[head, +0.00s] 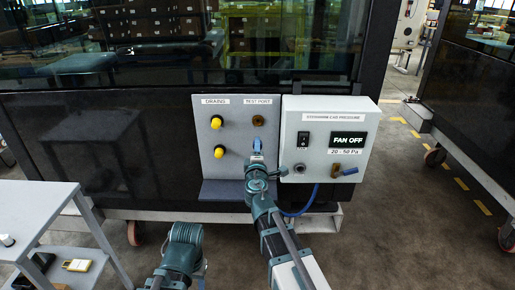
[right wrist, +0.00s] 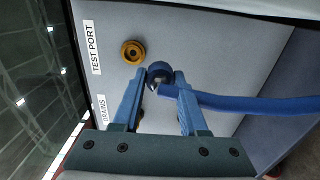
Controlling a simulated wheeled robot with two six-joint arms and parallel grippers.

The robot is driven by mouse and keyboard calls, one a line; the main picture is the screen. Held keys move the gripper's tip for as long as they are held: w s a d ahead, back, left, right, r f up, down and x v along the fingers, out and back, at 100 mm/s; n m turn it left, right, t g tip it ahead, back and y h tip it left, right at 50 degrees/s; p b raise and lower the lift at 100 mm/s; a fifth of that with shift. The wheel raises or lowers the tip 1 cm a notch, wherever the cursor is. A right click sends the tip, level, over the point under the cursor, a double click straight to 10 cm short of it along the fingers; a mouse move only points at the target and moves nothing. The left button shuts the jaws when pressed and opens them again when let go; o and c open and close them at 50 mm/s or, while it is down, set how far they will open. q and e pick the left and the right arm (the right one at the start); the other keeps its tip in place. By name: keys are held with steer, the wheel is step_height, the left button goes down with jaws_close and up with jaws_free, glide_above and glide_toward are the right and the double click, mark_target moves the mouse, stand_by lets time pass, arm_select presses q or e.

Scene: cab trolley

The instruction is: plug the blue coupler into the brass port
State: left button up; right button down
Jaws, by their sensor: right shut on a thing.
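The brass port (head: 258,120) is a round fitting below the TEST PORT label on the grey panel (head: 235,103). It also shows in the right wrist view (right wrist: 132,51), with its dark centre uncovered. My right gripper (right wrist: 163,80) is shut on the blue coupler (right wrist: 159,73), which sits between the fingertips just beside the port in that view. In the head view, the coupler (head: 257,146) shows below the port, apart from it in the picture. The exact depth gap cannot be told. A blue hose (right wrist: 250,104) runs from the coupler to the right. My left gripper is not seen.
Two yellow drain fittings (head: 219,152) stick out left of the port. A white control box (head: 327,115) with a FAN OFF display stands to the right. A shelf ledge (head: 222,192) lies below the panel. A grey table (head: 35,210) is at left.

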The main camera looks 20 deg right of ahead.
steer(key=r+p, duration=0.2)
steer(key=r, duration=0.1)
steer(key=r+p, duration=0.1)
steer(key=r, duration=0.1)
steer(key=shift+s+a, duration=0.1)
steer(key=shift+s, duration=0.25)
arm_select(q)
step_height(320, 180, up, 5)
arm_select(e)
steer(key=shift+w, duration=0.2)
steer(key=shift+x, duration=2.75)
steer(key=shift+w, duration=0.45)
steer(key=shift+c, duration=1.8)
jaws_free()
